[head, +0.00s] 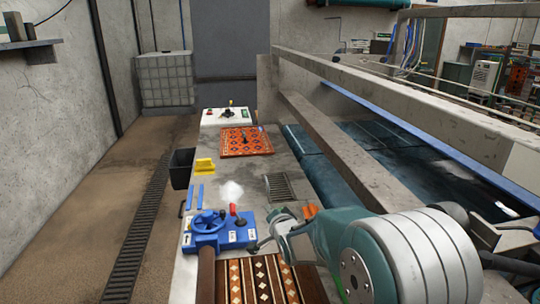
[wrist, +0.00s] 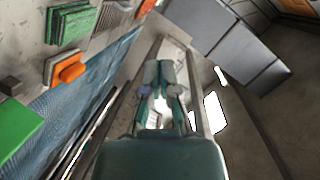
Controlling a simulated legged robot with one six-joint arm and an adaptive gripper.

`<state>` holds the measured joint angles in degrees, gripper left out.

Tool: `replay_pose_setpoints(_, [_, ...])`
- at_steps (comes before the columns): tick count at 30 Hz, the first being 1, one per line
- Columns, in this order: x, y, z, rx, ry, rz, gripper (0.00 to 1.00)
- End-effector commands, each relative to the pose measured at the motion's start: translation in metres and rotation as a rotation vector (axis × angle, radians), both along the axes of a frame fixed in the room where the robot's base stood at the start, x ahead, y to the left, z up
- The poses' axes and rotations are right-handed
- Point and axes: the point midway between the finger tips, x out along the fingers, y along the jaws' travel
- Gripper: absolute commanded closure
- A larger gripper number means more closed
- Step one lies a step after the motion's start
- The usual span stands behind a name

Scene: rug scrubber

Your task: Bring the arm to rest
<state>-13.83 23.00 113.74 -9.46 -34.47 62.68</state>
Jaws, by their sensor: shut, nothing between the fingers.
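My gripper (wrist: 160,68) is shut and empty in the wrist view, its teal fingers together in front of my teal wrist. In the head view my arm comes in from the lower right, and my gripper (head: 258,246) is low over the bench, close to the right side of a blue unit (head: 207,240) with a handwheel and a red-tipped lever. I cannot tell whether it touches the unit. The fingertips are small there.
The grey bench (head: 221,171) carries a striped rug (head: 262,284), an orange patterned rug (head: 245,142), a yellow block (head: 205,165) and white foam (head: 231,191). A concrete beam (head: 345,155) runs along its right. An orange-handled brush (wrist: 68,70) shows in the wrist view. Floor at left is open.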

Motion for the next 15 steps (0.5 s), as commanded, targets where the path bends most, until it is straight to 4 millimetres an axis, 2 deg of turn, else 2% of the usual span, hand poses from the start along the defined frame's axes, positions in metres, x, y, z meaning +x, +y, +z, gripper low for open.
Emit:
replay_pose_setpoints(1, [-0.009,-0.010,0.013,-0.048,0.012,-0.012,1.00])
replay_pose_setpoints(6, [-0.043,-0.044,0.038,-0.215,0.085,-0.034,1.00])
replay_pose_setpoints(11, [-0.083,-0.075,0.056,-0.359,0.164,-0.038,1.00])
replay_pose_setpoints(15, [-0.124,-0.100,0.067,-0.476,0.238,-0.023,1.00])
